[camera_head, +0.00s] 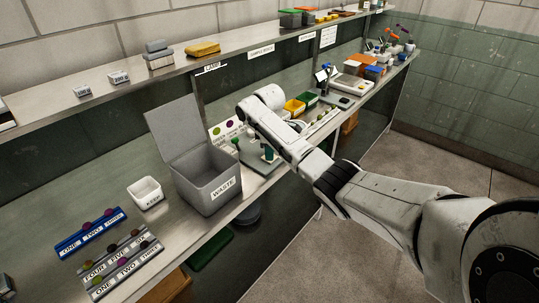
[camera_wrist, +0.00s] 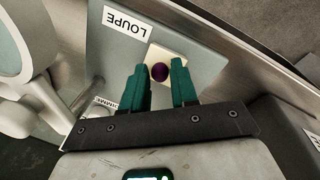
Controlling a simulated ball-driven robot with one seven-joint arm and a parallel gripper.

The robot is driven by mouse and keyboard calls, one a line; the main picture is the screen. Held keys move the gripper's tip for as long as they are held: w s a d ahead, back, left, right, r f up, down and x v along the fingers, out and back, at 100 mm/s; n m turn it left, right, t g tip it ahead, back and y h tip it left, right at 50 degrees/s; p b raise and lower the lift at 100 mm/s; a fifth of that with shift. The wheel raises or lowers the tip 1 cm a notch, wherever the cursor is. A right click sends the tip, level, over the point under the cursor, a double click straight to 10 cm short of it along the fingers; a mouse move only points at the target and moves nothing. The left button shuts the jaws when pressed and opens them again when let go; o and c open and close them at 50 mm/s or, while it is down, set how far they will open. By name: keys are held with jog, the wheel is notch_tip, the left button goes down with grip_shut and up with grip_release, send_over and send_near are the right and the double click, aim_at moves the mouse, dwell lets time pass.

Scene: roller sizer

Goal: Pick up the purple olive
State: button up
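The purple olive (camera_wrist: 160,72) is a small dark round thing on a cream pad (camera_wrist: 172,55) next to the LOUPE label (camera_wrist: 126,23) in the wrist view. My gripper (camera_wrist: 158,67) has two green fingers, spread apart. The olive shows in the gap between their tips, with space on both sides. Whether the fingers are at the olive's height cannot be told. In the head view, my gripper (camera_head: 258,150) is low over the bench beyond the waste bin. I cannot make out that olive there.
The grey WASTE bin (camera_head: 209,184) with a raised lid stands left of my gripper. A white KEEP bin (camera_head: 146,193), a blue rack (camera_head: 91,234) and grey racks (camera_head: 122,262) with small round items lie further left. A shelf (camera_head: 170,75) runs above.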

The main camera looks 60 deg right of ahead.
jog(key=c, duration=0.3)
jog(key=shift+c, duration=0.2)
jog(key=shift+r, duration=0.1)
jog(key=shift+r, duration=0.55)
jog(key=s+a+r+p, duration=0.2)
jog(key=s+r+p, duration=0.7)
jog(key=s+r, duration=0.2)
jog(key=s, duration=0.2)
jog(key=shift+s+a+r, duration=0.35)
jog(key=shift+r, duration=0.05)
